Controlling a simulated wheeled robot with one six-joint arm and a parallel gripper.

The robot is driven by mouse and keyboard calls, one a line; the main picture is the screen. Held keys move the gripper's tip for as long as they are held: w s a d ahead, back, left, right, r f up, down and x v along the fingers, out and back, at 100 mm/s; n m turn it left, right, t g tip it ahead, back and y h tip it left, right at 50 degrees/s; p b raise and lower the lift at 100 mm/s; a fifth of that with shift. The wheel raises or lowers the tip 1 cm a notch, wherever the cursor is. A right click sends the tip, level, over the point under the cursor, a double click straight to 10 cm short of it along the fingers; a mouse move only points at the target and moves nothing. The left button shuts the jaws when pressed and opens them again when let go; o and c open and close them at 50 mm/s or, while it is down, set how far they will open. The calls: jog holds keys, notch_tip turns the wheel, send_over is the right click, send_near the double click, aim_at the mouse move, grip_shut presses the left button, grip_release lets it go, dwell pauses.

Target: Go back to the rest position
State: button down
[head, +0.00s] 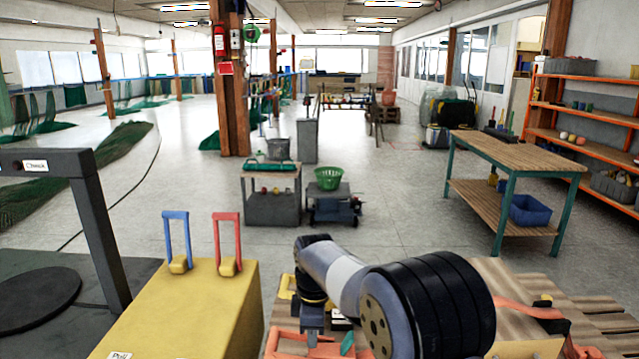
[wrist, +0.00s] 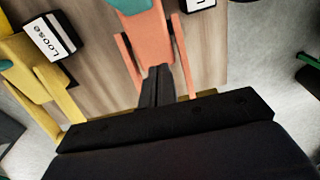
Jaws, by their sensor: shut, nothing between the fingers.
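My gripper (wrist: 158,85) is shut and empty in the wrist view. Its dark fingers lie together over a wooden surface (wrist: 95,30), with their tips at a coral-coloured holder (wrist: 150,40). I cannot tell whether they touch it. A teal piece (wrist: 136,5) shows on the holder at the top edge. In the head view my arm reaches low over the wooden bench top in front, and its large black joint hides part of that top. A teal piece also shows there (head: 347,345).
A yellow block (head: 190,310) with a blue and a red handle stands left of my arm. A yellow holder (wrist: 35,75) lies beside a "LOOSE" label (wrist: 52,38). A dark post (head: 95,220) stands far left. A wooden table (head: 510,150) stands right. Open floor (head: 400,210) lies beyond.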

jog(key=shift+w+a+f+h, duration=0.1)
jog(key=shift+a+h, duration=0.3)
jog(key=shift+a, duration=0.05)
jog(key=r, duration=0.3)
jog(key=shift+a+r, duration=0.2)
jog(key=shift+r, duration=0.1)
